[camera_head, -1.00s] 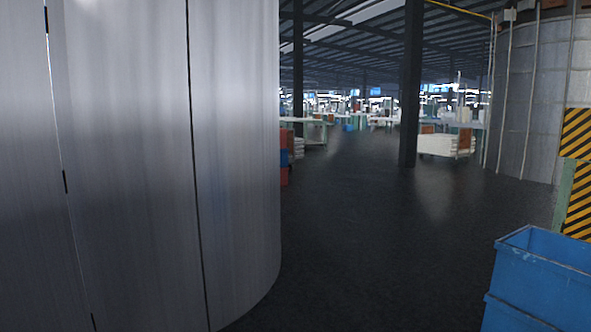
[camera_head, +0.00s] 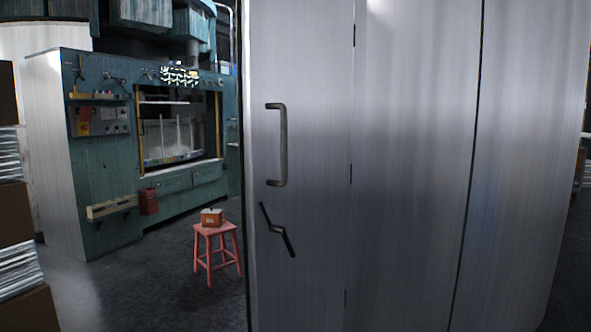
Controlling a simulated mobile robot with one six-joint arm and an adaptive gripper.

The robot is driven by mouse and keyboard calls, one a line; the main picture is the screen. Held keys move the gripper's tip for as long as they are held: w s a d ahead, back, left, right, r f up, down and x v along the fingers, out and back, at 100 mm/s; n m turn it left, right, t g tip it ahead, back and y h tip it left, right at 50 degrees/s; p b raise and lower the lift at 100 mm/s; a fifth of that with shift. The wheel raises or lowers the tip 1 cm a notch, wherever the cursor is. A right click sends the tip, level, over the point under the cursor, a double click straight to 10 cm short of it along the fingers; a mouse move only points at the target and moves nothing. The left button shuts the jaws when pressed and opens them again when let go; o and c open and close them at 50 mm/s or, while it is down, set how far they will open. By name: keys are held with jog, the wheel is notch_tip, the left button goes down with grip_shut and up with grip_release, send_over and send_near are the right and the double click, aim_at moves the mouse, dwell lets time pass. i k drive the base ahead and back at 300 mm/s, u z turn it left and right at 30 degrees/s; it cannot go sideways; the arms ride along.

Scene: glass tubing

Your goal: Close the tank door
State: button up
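The tank (camera_head: 415,170) is a tall, curved cylinder of brushed metal filling the middle and right of the head view. The tank door (camera_head: 315,230) is the metal panel at its left, with hinges along the seam on its right side. A grey vertical bar handle (camera_head: 283,145) is on the door near its free left edge. The room shows directly past the door's left edge; I cannot tell how far the door stands open. The tank's opening is not visible. My gripper is not in view.
A red stool (camera_head: 213,240) with a small orange box (camera_head: 211,217) on it stands left of the door. A large teal machine (camera_head: 105,150) is behind it. Stacked brown boxes (camera_head: 14,215) line the left edge. Dark floor (camera_head: 150,290) between them is free.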

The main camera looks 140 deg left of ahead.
aim_at(297, 55)
jog(key=u, duration=1.35)
jog(key=i, duration=0.1)
jog(key=u, duration=3.1)
jog(key=i, duration=0.9)
jog(key=u, duration=0.05)
